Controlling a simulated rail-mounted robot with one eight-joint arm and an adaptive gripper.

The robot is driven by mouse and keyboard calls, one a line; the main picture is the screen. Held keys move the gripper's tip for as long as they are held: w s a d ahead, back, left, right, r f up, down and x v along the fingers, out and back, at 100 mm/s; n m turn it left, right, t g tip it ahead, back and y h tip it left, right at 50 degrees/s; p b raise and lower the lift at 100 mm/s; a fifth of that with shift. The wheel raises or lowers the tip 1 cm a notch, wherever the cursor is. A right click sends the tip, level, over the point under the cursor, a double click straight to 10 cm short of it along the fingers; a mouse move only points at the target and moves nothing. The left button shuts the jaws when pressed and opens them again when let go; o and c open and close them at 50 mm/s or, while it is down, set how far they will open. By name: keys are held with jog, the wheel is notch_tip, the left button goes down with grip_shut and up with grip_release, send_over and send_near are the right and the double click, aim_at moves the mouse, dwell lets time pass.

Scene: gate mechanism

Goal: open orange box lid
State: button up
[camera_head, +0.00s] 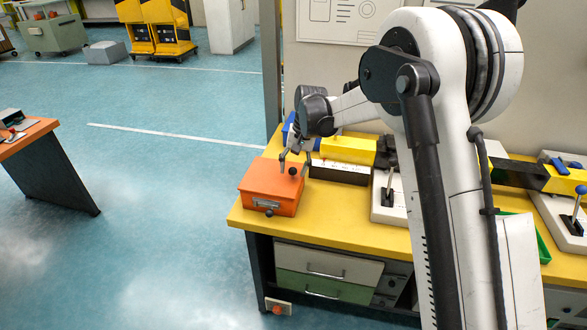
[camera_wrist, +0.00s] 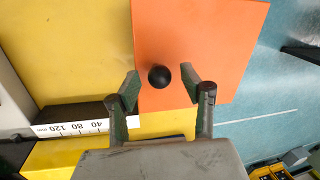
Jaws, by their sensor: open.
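The orange box (camera_head: 271,188) stands at the left end of the yellow workbench, and its lid looks closed. A round black knob sits on top of the lid; in the wrist view the knob (camera_wrist: 159,76) shows against the orange lid (camera_wrist: 205,38). My gripper (camera_head: 293,163) is over the rear part of the lid, pointing down. In the wrist view my gripper (camera_wrist: 163,85) is open, with one finger to each side of the knob and gaps between. I cannot tell how far the fingertips are above the lid. A small dark latch or handle (camera_head: 266,205) is on the box's front face.
The yellow workbench (camera_head: 330,231) also bears a dark block with a white scale (camera_head: 340,172), a yellow part behind it, and lever units (camera_head: 389,197) to the right. Drawers are under the bench. The floor to the left is clear up to an orange-topped table (camera_head: 25,136).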

jog(key=shift+f, duration=0.1)
jog(key=shift+c, duration=0.4)
grip_shut()
